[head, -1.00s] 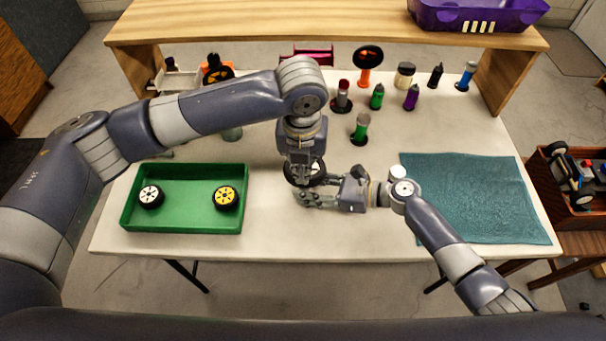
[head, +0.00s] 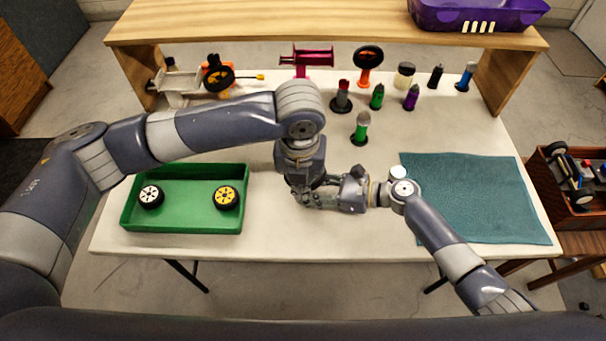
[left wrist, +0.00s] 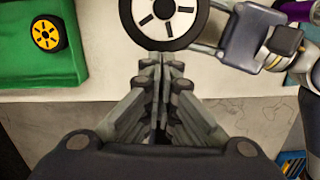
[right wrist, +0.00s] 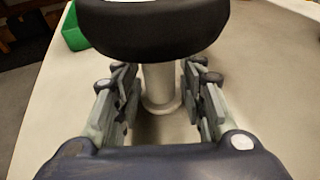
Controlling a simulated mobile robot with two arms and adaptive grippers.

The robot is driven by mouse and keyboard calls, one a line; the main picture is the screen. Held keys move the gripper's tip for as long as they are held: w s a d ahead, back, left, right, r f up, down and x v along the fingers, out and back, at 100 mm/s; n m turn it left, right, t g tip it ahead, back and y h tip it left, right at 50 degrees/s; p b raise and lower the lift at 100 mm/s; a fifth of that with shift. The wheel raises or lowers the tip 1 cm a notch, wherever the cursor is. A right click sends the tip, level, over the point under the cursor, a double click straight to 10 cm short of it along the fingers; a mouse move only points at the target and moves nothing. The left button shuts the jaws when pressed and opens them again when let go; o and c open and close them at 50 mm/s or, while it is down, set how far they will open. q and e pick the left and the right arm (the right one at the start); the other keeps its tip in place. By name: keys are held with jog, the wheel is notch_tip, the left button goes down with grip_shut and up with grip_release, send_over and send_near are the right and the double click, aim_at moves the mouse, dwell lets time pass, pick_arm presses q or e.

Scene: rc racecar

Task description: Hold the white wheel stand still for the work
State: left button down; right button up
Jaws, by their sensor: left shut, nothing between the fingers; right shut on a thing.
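The white wheel stand (right wrist: 160,88) shows in the right wrist view as a white post on a round foot on the table. A black-tyred wheel (right wrist: 152,35) sits on top of it. My right gripper (right wrist: 162,80) is shut on the post, one finger on each side. In the left wrist view the wheel (left wrist: 165,20) shows its white spoked hub. My left gripper (left wrist: 163,62) is shut and empty, fingertips together close by the tyre's edge; I cannot tell if they touch. In the head view my left gripper (head: 306,198) hides stand and wheel, beside my right gripper (head: 322,200).
A green tray (head: 180,228) with a white-hubbed and a yellow-hubbed wheel lies left. A teal mat (head: 475,200) lies right. The front middle is clear.

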pick_arm(q)
jog(key=shift+r, duration=0.15)
notch_tip(320, 180, up, 12)
jog(key=s, duration=0.1)
jog(key=shift+s, duration=0.15)
dwell(0.3)
pick_arm(e)
jog(key=o, duration=1.1)
jog(key=shift+c, duration=0.2)
pick_arm(q)
jog(key=shift+f, duration=0.2)
pick_arm(e)
jog(key=v, duration=1.2)
